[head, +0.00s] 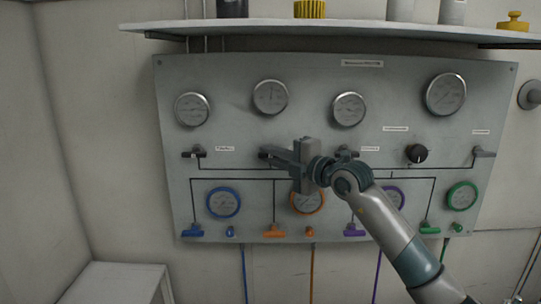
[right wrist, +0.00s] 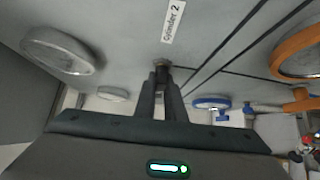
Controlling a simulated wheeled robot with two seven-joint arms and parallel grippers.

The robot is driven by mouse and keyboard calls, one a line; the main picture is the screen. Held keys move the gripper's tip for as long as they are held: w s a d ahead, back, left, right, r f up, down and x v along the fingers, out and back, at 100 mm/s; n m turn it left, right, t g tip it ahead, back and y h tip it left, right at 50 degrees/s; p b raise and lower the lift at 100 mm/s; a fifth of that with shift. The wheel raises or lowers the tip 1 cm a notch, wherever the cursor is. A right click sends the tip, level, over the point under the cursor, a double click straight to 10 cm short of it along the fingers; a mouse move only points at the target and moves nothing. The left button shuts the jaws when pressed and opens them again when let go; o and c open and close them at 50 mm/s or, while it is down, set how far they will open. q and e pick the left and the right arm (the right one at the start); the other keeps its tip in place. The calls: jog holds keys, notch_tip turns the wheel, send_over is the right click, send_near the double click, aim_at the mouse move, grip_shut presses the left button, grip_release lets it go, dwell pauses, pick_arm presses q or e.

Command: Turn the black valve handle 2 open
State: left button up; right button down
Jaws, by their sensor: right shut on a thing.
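The black valve handle 2 (head: 264,153) is on the grey panel, second from the left in the row of black handles below the top gauges. My right gripper (head: 272,156) reaches it from the right and is shut on it, hiding much of it. In the right wrist view my two fingers (right wrist: 160,92) are close together at the valve's small round fitting (right wrist: 162,64), just below the "Cylinder 2" label (right wrist: 173,20). The handle's exact angle is hard to tell behind the fingers. My left gripper is not in view.
Black valve handle 1 (head: 194,153) is to the left; another handle (head: 346,153) is partly behind my right arm. A black knob (head: 416,154) is farther right. Coloured gauges and valves, such as the blue handle (head: 192,231), sit below. A shelf (head: 270,27) juts out above.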

jog(key=shift+n+g+h, duration=0.6)
jog(key=shift+n+h, duration=0.2)
jog(key=shift+n, duration=0.2)
jog(key=shift+n+g+h, duration=0.4)
jog(key=shift+n+h, duration=0.3)
jog(key=shift+h, duration=0.2)
jog(key=n+g+h+b, duration=0.1)
jog(key=n+h+b, duration=0.1)
jog(key=h+b, duration=0.1)
jog(key=shift+f+n+h+b, duration=0.1)
jog(key=shift+n+h+b, duration=0.25)
jog(key=shift+h, duration=0.15)
jog(key=n+h+b, duration=0.2)
jog(key=h, duration=0.1)
jog(key=shift+h+b, duration=0.3)
jog(key=shift+g, duration=0.3)
